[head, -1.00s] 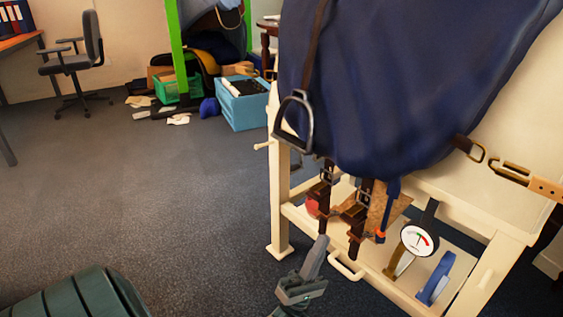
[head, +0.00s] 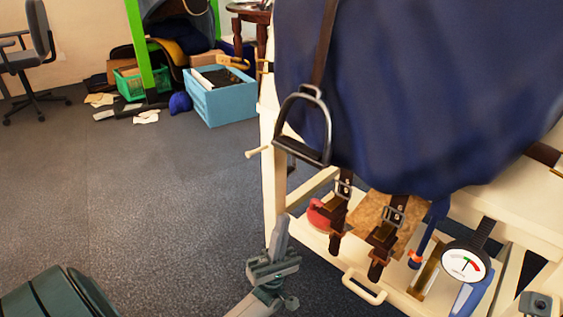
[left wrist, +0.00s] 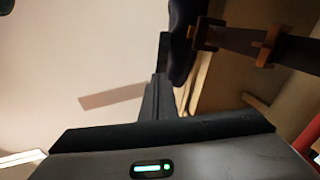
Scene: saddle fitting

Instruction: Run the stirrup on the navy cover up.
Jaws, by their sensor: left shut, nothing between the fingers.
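The stirrup (head: 304,127), a dark metal iron, hangs on a brown leather strap (head: 325,42) at the left edge of the navy cover (head: 420,90) on a cream wooden stand. My left gripper (head: 281,232) is below the stirrup and apart from it, beside the stand's front leg. Its fingers are shut and empty. In the left wrist view my fingers (left wrist: 158,95) point up the picture, with brown straps and buckles (left wrist: 240,42) to their right. The stirrup cannot be made out in that view.
Brown buckled straps (head: 385,238) hang under the cover. A round dial gauge (head: 464,264) and a blue tool stand on the stand's lower shelf. A peg (head: 257,152) juts left from the stand. A blue crate (head: 220,97) is farther back.

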